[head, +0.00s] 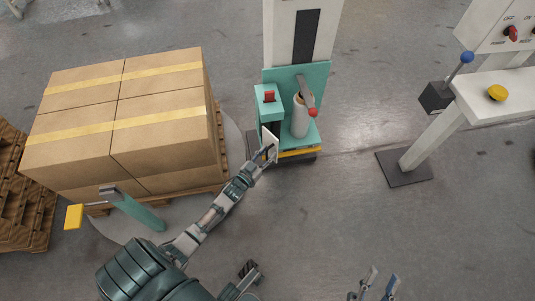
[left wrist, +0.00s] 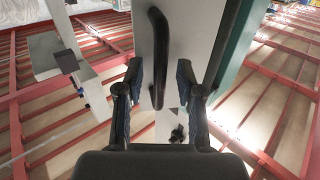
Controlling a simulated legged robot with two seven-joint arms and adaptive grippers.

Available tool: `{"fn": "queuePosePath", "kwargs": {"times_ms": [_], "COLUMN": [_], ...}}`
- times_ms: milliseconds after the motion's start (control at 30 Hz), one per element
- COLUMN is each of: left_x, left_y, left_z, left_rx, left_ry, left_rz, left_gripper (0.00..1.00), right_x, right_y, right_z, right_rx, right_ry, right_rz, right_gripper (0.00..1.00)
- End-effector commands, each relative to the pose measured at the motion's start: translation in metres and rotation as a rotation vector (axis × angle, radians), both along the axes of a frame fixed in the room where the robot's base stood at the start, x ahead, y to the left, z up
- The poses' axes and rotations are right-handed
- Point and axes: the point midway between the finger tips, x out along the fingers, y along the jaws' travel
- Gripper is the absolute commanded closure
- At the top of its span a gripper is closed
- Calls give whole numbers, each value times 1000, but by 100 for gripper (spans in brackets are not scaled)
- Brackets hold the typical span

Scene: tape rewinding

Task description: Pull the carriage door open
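The carriage (head: 267,105) is a teal unit with a red top piece, at the foot of the white column in the head view. Its door (head: 271,141) appears as a pale plate at the front. In the left wrist view the door (left wrist: 190,40) is a light grey panel with a black curved handle (left wrist: 160,50). My left gripper (head: 268,150) is at the door. In the left wrist view its fingers (left wrist: 158,80) stand apart on both sides of the handle, with gaps visible. My right gripper (head: 376,282) is at the bottom edge, fingers apart, empty and away from the carriage.
A pallet of cardboard boxes (head: 120,115) stands left of the carriage. A control stand (head: 435,135) with a yellow button (head: 497,93) is at right. The floor between is clear.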

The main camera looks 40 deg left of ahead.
Motion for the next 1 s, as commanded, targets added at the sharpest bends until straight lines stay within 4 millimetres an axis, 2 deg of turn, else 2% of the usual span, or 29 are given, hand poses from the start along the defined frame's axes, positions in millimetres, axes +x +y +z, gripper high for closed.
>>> {"fn": "queuePosePath", "kwargs": {"times_ms": [100, 233, 267, 667, 1000], "left_x": [0, 0, 0, -2, -12], "left_y": [0, 0, 0, 1, 13], "left_z": [0, 0, 0, 0, -2], "left_rx": [0, 0, 0, 1, 8], "left_ry": [0, 0, 0, 1, 5], "left_rz": [0, 0, 0, -21, -203], "left_gripper": [65, 98, 100, 100, 100], "right_x": [0, 2, 2, 2, 2], "right_y": [0, 0, 0, 0, 0], "right_z": [0, -1, -1, -1, -3], "right_rx": [0, -1, -1, -1, 0], "right_ry": [0, 2, 3, 5, 5], "right_rz": [0, 0, 0, 0, -1], "right_gripper": [60, 60, 60, 60, 60]}}
